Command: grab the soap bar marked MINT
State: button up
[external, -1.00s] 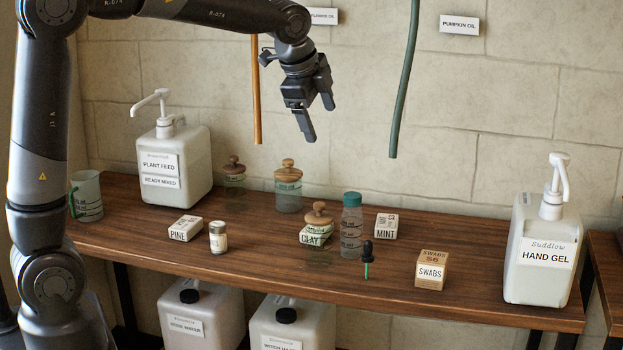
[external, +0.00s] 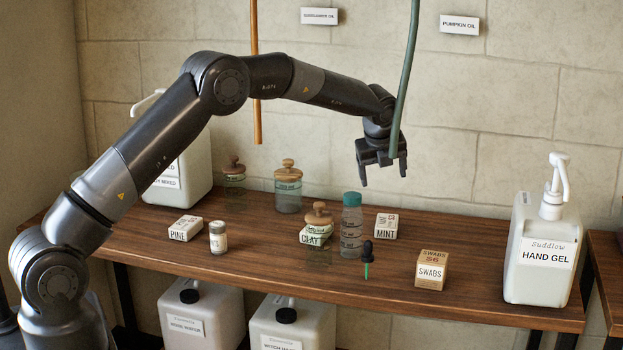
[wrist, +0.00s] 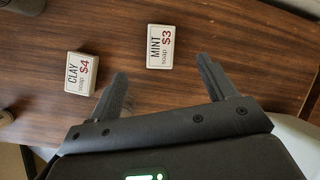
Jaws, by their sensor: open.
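The MINT soap bar (external: 386,227) is a small pale box on the wooden shelf, right of the teal-capped bottle (external: 352,225). In the wrist view the MINT bar (wrist: 160,46) lies flat, label up, just beyond the fingertips and between their lines. My gripper (external: 383,179) is open and empty, pointing down above the bar with a clear gap. Both its fingers show in the wrist view (wrist: 160,70). The CLAY soap bar (external: 316,236) is left of the bottle; it also shows in the wrist view (wrist: 81,73), left of the MINT bar.
A HAND GEL pump bottle (external: 543,250) is at right. A green hose (external: 404,80) hangs across the gripper in the external view. Shelf space right of the MINT bar is clear.

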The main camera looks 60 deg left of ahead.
aim_at(387, 220)
jog(key=f+m, duration=0.1)
jog(key=f, duration=0.2)
jog(key=w+f+m, duration=0.1)
jog(key=f, duration=0.2)
jog(key=w+a+f+m+g, duration=0.1)
jog(key=f+m, duration=0.1)
jog(key=shift+w+f, duration=0.25)
jog(key=shift+f, duration=0.15)
jog(key=shift+x, duration=2.45)
jog(key=shift+f, duration=0.2)
jog(key=c, duration=1.2)
jog(key=shift+o, duration=0.2)
